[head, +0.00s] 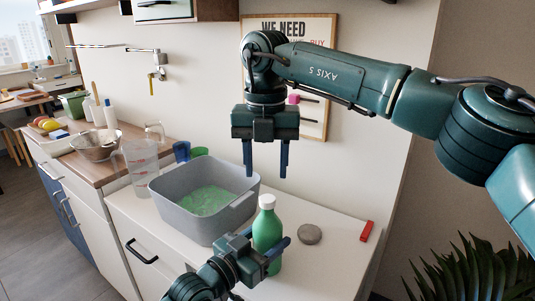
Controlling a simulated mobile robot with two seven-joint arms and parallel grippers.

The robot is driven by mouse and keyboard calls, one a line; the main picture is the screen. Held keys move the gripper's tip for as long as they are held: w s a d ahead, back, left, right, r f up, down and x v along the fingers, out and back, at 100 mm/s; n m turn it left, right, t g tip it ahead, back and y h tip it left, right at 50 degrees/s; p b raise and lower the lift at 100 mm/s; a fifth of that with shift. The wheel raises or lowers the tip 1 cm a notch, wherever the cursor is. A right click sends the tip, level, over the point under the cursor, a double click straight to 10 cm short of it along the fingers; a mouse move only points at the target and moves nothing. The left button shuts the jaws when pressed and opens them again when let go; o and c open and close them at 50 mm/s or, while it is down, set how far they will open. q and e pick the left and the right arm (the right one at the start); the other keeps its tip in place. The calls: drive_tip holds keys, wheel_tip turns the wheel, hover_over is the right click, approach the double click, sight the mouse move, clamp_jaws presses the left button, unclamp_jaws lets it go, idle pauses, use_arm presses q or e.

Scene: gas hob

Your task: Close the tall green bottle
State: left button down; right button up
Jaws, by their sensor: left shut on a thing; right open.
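The tall green bottle (267,232) stands upright on the white counter, right of the grey tub. A white cap (267,202) sits on top of it; I cannot tell how tight it is. My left gripper (270,256) comes in from below and is shut on the bottle's lower body, hiding part of it. My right gripper (266,175) is open and empty, pointing down. In the picture its fingertips are just above the cap, apart from it.
A grey tub (180,215) with green contents stands left of the bottle. A grey round object (309,235) and a red object (366,231) lie to its right. A clear jug (140,165) and blue cup (182,151) stand behind left. The counter's front right is bare.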

sight(268, 198)
drive_tip(key=n, duration=0.7)
drive_tip(key=shift+r, duration=0.25)
drive_tip(key=n, duration=0.6)
drive_tip(key=shift+r+n, duration=0.2)
drive_tip(key=shift+n, duration=0.1)
drive_tip(key=n, duration=0.6)
drive_tip(key=shift+r, duration=0.2)
drive_tip(key=n, duration=0.6)
drive_tip(key=shift+d+r, duration=0.15)
drive_tip(key=shift+r, duration=0.05)
drive_tip(key=shift+f, duration=4.05)
drive_tip(key=shift+c, duration=0.5)
